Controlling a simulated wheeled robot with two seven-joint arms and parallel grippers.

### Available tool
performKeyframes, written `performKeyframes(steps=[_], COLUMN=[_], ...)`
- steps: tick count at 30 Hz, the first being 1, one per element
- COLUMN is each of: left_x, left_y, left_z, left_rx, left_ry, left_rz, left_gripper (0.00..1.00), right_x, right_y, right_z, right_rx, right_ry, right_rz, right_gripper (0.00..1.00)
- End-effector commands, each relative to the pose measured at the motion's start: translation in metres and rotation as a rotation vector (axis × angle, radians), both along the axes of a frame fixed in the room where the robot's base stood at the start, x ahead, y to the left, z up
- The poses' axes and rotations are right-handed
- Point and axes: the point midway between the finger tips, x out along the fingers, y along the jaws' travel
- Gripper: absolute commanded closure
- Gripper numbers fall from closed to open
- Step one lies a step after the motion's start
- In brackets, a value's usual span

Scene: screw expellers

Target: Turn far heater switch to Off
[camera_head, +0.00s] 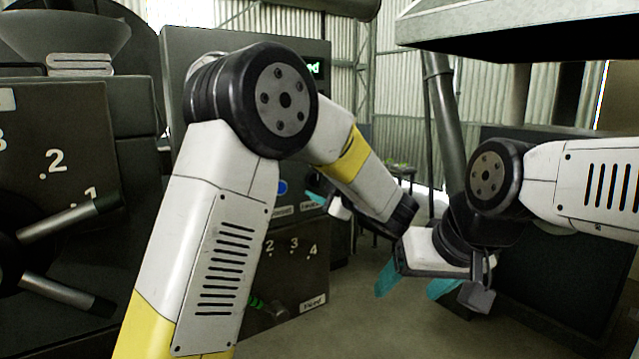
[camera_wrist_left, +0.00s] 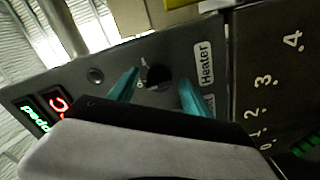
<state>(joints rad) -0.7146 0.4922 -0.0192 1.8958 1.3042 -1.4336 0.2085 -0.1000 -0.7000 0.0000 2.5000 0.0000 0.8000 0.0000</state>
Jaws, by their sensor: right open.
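The heater switch is a black round knob (camera_wrist_left: 157,77) on a dark panel in the left wrist view, next to a white "Heater" label (camera_wrist_left: 203,62). Small marks beside the knob are too small to read surely. My left gripper (camera_wrist_left: 160,92) is open, with one teal finger on each side of the knob; I cannot tell whether they touch it. In the head view my left gripper (camera_head: 317,198) is in front of the panel, mostly hidden by my own arm, and the knob is not visible there. My right gripper (camera_head: 415,283) is open and empty, away from the panel.
A dark machine with a numbered dial plate (camera_head: 60,165) and two handles stands at the left. A second numbered plate (camera_head: 292,250) with a green-tipped lever (camera_head: 268,307) is below the panel. A blue button (camera_head: 282,187) shows beside my left arm. Floor at centre is open.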

Motion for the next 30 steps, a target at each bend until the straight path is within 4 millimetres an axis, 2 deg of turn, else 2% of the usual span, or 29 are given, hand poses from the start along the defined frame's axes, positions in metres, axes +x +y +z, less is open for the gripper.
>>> performKeyframes(steps=[10,21,30], left_x=[-0.005,-0.053,-0.065], left_y=[-0.004,-0.037,-0.044], left_z=[0.0,0.0,0.0], left_rx=[0.001,0.001,0.0], left_ry=[-0.001,0.0,-0.001], left_rz=[-0.002,-0.004,0.0], left_gripper=[0.43,0.43,0.43], right_x=[0.0,0.0,0.0], right_y=[0.0,0.0,0.0], right_z=[0.0,0.0,0.0], right_rx=[0.0,0.0,0.0], right_ry=[0.0,0.0,0.0], right_rz=[0.0,0.0,0.0], right_gripper=[0.28,0.28,0.28])
